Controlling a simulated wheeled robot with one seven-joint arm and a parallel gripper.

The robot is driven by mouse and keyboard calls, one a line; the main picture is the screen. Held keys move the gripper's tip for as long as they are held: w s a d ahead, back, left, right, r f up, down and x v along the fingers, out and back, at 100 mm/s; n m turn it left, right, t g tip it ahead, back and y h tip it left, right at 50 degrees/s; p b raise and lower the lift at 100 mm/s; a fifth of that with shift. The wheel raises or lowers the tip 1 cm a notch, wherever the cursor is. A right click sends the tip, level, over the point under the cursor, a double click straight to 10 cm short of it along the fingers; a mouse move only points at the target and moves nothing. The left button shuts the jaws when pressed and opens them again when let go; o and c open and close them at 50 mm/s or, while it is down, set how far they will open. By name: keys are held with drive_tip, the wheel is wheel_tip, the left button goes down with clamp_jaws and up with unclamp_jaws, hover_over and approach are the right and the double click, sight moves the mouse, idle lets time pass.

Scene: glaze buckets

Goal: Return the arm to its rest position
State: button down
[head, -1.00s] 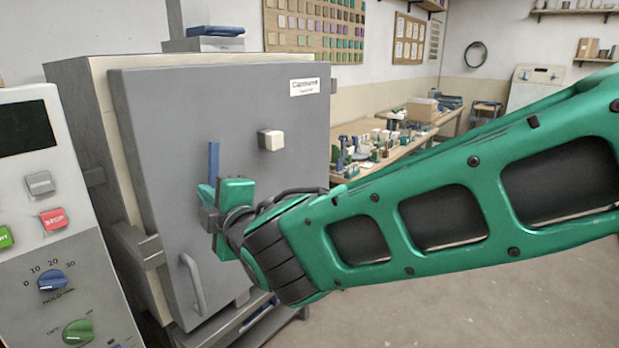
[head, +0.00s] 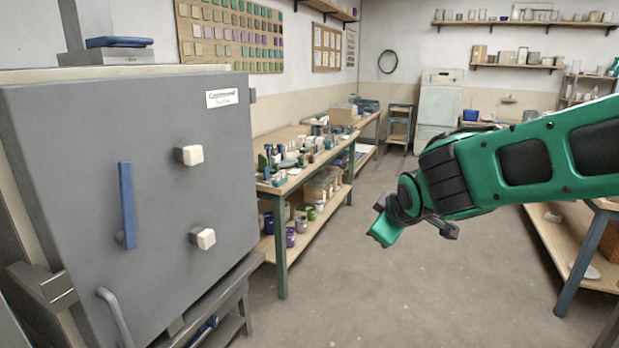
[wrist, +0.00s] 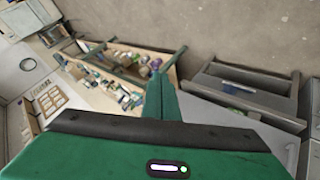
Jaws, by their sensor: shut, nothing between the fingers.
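My gripper (head: 384,230) is at the end of the green arm, right of centre in the head view. It is over open floor, apart from the kiln and the workbench. It is shut and empty. In the wrist view its green fingers (wrist: 161,98) lie together and point away from the camera. The grey kiln (head: 70,190) fills the left of the head view, with its door closed against the body as far as I can see. A blue handle (head: 127,205) and two pale knobs are on its face.
A workbench (head: 283,183) with pots and tools stands at the back centre, with buckets on its lower shelf. Another wooden table (head: 568,250) is at the right, under my arm. The concrete floor (head: 400,300) between is clear. Shelves hang on the back wall.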

drive_tip(key=s+d+f+m+g+h, duration=0.1)
drive_tip(key=s+d+f+m+g, duration=0.1)
drive_tip(key=s+d+m, duration=0.5)
drive_tip(key=s+d+f+m+g+h, duration=0.1)
drive_tip(key=s+d+f+g, duration=0.3)
drive_tip(key=d, duration=0.8)
drive_tip(key=s+d+m+g+y, duration=0.1)
drive_tip(key=s+m, duration=0.3)
drive_tip(key=s, duration=0.7)
drive_tip(key=s+d+f+m+g, duration=0.1)
drive_tip(key=s+d+m, duration=0.3)
drive_tip(key=s, duration=0.8)
drive_tip(key=shift+d+f+g+y, duration=0.2)
drive_tip(key=shift+d+g+y, duration=0.2)
drive_tip(key=shift+g, duration=0.3)
drive_tip(key=shift+w+f, duration=0.25)
drive_tip(key=shift+w, duration=0.3)
